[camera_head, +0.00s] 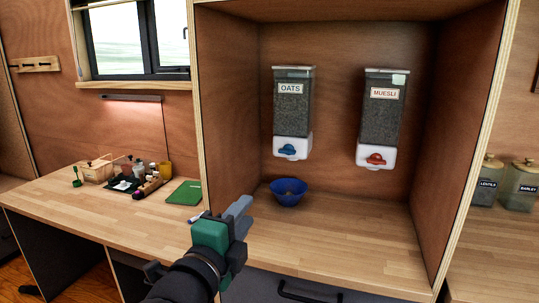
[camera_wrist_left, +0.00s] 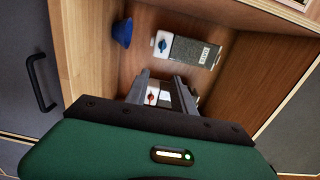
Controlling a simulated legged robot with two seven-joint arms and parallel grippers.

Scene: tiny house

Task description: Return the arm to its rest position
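My left gripper (camera_head: 238,212) is at the front left of the open wooden cubby, near its side panel, in the head view. Its fingers (camera_wrist_left: 160,77) stand apart with nothing between them in the left wrist view. The oats dispenser (camera_head: 291,108) with a blue knob hangs on the cubby's back wall; it also shows in the wrist view (camera_wrist_left: 187,50). The muesli dispenser (camera_head: 381,115) with a red knob hangs to its right; its lower part shows behind the fingers (camera_wrist_left: 152,96). A blue bowl (camera_head: 288,192) stands below the oats dispenser, apart from my gripper. My right gripper is out of view.
The cubby's left panel (camera_head: 228,105) rises close to my left arm. A green book (camera_head: 186,192), a marker (camera_head: 199,216) and a wooden box (camera_head: 96,171) lie on the left counter. Jars (camera_head: 520,186) stand at the right. A drawer handle (camera_head: 308,293) is below.

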